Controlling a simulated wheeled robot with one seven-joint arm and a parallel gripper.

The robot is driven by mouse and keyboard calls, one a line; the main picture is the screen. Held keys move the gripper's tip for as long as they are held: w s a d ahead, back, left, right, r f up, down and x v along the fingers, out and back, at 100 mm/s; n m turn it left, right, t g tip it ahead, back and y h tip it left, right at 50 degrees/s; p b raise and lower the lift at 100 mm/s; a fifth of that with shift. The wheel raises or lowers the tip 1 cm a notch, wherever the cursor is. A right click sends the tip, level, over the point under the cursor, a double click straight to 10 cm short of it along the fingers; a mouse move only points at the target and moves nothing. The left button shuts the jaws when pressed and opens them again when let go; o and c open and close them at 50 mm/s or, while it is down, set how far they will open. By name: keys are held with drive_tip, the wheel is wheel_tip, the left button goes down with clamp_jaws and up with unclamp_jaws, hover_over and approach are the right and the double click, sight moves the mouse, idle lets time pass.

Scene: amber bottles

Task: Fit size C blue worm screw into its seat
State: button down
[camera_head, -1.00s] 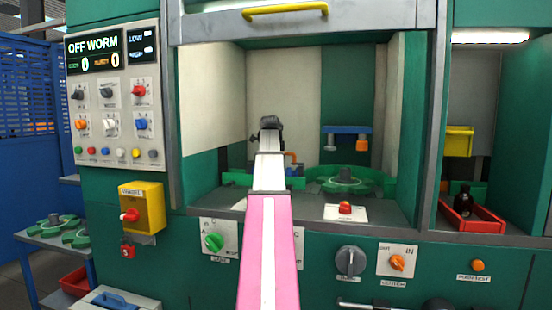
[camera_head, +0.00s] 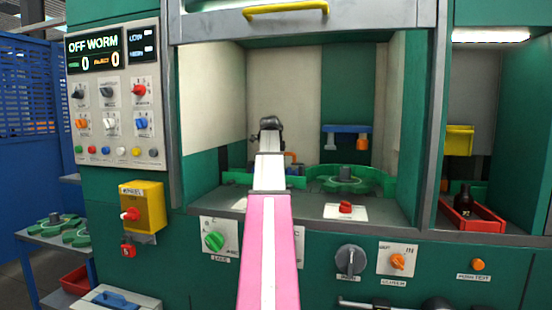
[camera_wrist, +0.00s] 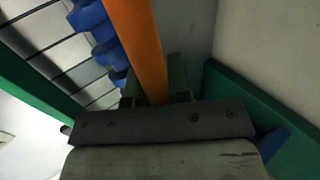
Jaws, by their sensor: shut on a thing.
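In the wrist view my gripper (camera_wrist: 155,84) has its two fingers on either side of an orange bar (camera_wrist: 138,40) and is shut on it. A blue toothed part (camera_wrist: 98,32), which looks like the blue worm screw, lies just left of the bar. I cannot tell whether the two are joined. In the head view my pink and white arm reaches into the machine bay and hides most of the gripper. A small orange piece (camera_head: 291,158) shows just right of the arm. The seat cannot be made out.
A green gear-shaped fixture (camera_head: 345,178) stands right of my arm in the bay. A blue and orange holder (camera_head: 346,130) is on the back wall. A red knob (camera_head: 345,207) sits at the front. A red tray (camera_head: 478,222) with a dark bottle (camera_head: 464,198) is in the right bay.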

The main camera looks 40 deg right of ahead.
drive_tip(key=c, duration=1)
unclamp_jaws()
drive_tip(key=shift+f, duration=0.1)
drive_tip(key=shift+o, duration=0.2)
drive_tip(key=v, duration=1.1)
drive_tip(key=shift+f, duration=0.1)
